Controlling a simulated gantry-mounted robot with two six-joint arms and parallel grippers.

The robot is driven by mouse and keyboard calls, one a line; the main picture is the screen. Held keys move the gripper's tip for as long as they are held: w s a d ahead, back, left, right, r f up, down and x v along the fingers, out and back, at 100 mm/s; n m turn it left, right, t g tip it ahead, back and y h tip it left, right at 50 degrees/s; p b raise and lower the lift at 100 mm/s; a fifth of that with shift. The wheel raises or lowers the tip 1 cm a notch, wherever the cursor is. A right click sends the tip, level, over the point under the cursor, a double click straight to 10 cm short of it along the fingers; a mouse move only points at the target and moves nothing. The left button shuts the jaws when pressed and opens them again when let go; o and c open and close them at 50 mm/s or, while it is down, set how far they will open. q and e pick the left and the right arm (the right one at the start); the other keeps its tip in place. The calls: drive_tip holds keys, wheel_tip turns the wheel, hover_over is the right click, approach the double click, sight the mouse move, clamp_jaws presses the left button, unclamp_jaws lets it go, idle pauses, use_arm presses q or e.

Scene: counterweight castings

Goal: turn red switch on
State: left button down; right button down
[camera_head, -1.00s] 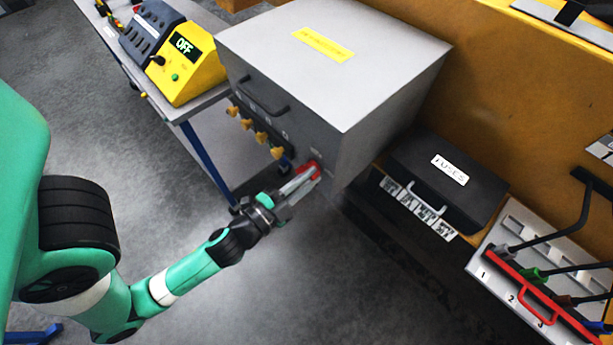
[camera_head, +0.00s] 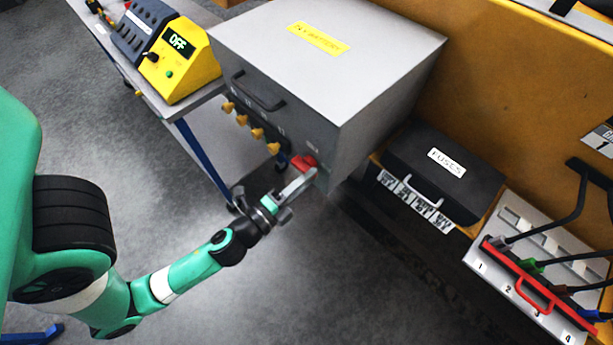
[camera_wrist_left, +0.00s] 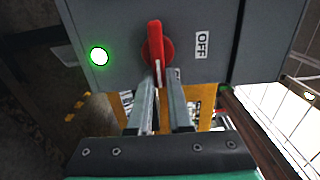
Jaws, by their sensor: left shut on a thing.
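The red switch (camera_head: 303,162) is on the lower front corner of the grey battery box (camera_head: 325,60). In the left wrist view the red switch (camera_wrist_left: 157,42) stands nearly upright on the grey panel. An OFF label (camera_wrist_left: 201,45) is to its right, and a green light (camera_wrist_left: 99,56) glows to its left. Another label below the switch is partly hidden. My left gripper (camera_head: 304,180) reaches the switch from below. In the wrist view its fingers (camera_wrist_left: 159,80) are shut on the lower end of the handle. My right gripper is not in view.
A yellow device (camera_head: 182,58) with an OFF display stands on a bench at left. Several yellow knobs (camera_head: 242,120) line the box front. A black fuses case (camera_head: 440,175) and a rack with a red handle (camera_head: 535,290) are at right. The floor below is open.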

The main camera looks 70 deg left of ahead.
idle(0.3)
use_arm(q)
drive_tip(key=c, duration=0.8)
unclamp_jaws()
drive_tip(key=shift+c, duration=0.2)
